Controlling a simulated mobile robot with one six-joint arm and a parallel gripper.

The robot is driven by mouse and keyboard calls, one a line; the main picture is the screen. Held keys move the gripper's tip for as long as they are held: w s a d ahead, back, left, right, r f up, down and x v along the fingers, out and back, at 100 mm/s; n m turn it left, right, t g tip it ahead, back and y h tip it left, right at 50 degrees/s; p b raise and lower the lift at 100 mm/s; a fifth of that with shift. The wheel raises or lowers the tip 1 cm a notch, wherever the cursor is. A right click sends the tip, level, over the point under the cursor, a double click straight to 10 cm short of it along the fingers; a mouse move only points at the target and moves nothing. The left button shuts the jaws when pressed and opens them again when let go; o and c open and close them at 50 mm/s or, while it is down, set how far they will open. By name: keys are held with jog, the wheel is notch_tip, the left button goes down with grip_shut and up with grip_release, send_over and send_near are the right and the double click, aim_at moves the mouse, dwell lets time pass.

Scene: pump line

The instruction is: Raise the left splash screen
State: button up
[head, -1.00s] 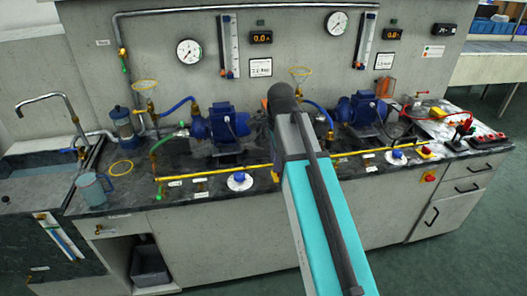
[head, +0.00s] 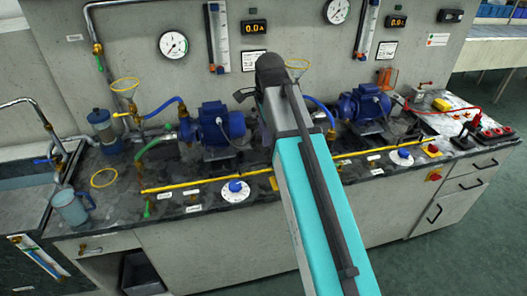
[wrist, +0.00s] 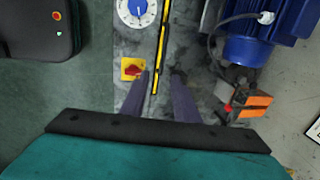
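A long yellow bar (head: 205,182) runs low along the bench front before the left pump; I take it for the edge of the left splash screen, lying down. No upright panel shows there. In the wrist view the bar (wrist: 160,50) has black marks along it, and its near end lies by my fingertips. My gripper (wrist: 160,76) is open, with bench surface visible between its two dark fingers. I cannot tell its height above the bar. In the head view my arm hides the gripper and the bar's right end.
A blue-knobbed dial (head: 236,190) and a red-and-yellow switch (wrist: 132,69) sit in front of the bar. The left blue pump (head: 218,128) stands behind it. An orange-sided block (wrist: 245,102) is right of the fingers in the wrist view. A second yellow bar (head: 385,149) lies further right.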

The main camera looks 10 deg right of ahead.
jog(key=shift+w+a, duration=0.2)
jog(key=shift+w, duration=0.15)
jog(key=shift+d+f, duration=0.1)
jog(key=shift+d, duration=0.05)
notch_tip(320, 180, down, 13)
jog(key=w+p, duration=0.1)
jog(key=w, duration=0.1)
jog(key=shift+w+f+p, duration=0.15)
jog(key=shift+w+p, duration=0.2)
dwell(0.7)
